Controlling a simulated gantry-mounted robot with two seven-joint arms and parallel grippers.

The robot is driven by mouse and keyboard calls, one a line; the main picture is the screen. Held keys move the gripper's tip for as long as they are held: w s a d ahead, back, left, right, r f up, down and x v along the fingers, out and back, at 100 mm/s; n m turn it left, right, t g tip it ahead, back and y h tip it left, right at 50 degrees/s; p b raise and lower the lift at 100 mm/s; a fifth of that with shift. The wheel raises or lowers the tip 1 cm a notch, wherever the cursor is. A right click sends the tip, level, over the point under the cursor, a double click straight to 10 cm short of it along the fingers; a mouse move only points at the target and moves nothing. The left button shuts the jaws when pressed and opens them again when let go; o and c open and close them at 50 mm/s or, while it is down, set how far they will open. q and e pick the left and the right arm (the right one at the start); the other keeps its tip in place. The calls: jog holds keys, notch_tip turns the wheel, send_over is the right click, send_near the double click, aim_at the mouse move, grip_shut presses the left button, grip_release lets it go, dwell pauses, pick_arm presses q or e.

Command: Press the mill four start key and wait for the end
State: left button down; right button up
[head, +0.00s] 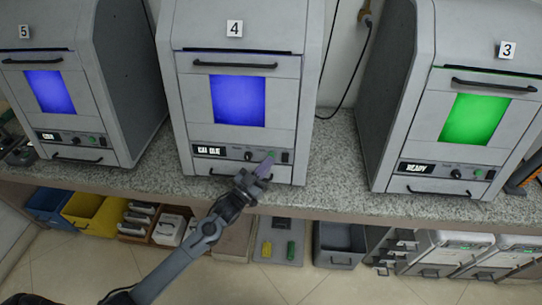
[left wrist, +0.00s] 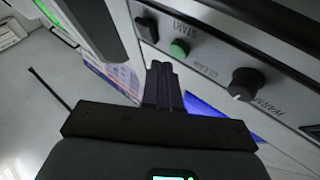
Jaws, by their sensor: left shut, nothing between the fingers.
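Mill four (head: 234,115) stands in the middle of the head view, with a "4" label, a blue-lit window (head: 238,100) and a small display (head: 209,150) that is hard to read. My left gripper (head: 267,162) is shut and empty at the right part of its control panel. In the left wrist view, the green start key (left wrist: 180,48) sits beside the word START. The shut fingertips (left wrist: 165,68) are close to that key; I cannot tell whether they touch it. My right gripper is not in view.
Mill five (head: 50,95), blue-lit, stands to the left; mill three (head: 470,120), green-lit and showing READY, stands to the right. A knob (left wrist: 246,84) and a dark switch (left wrist: 146,27) flank the green key. Bins (head: 93,212) fill the shelf below the speckled counter (head: 335,165).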

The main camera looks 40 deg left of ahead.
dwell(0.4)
pick_arm(q)
jog(key=shift+w+a+f, duration=0.1)
jog(key=shift+w+a, duration=0.1)
jog(key=shift+w, duration=0.15)
jog(key=shift+w, duration=0.1)
dwell(0.5)
